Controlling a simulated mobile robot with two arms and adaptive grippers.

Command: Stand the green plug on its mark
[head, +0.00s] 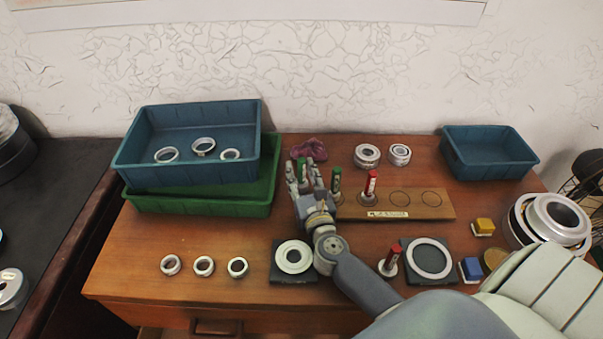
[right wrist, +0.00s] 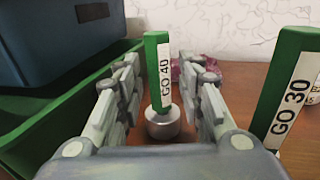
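A green plug labelled GO 40 (right wrist: 158,75), with a metal base (right wrist: 163,122), stands upright between the fingers of my right gripper (right wrist: 163,90). The fingers are open, with a gap visible on each side of the handle. In the head view this plug's green handle (head: 301,169) shows among the fingers of my right gripper (head: 306,178); its base is hidden there. A second green plug, GO 30 (right wrist: 290,92), stands to the right, also seen in the head view (head: 336,181). A wooden board (head: 445,210) bears drawn circle marks (head: 400,199). My left gripper is out of view.
A red-handled plug (head: 371,183) stands on the board, another (head: 391,258) near the front. Stacked blue (head: 125,172) and green (head: 200,207) bins are left of the gripper. Rings (head: 204,266) lie front left. A purple cloth (head: 310,149) lies behind.

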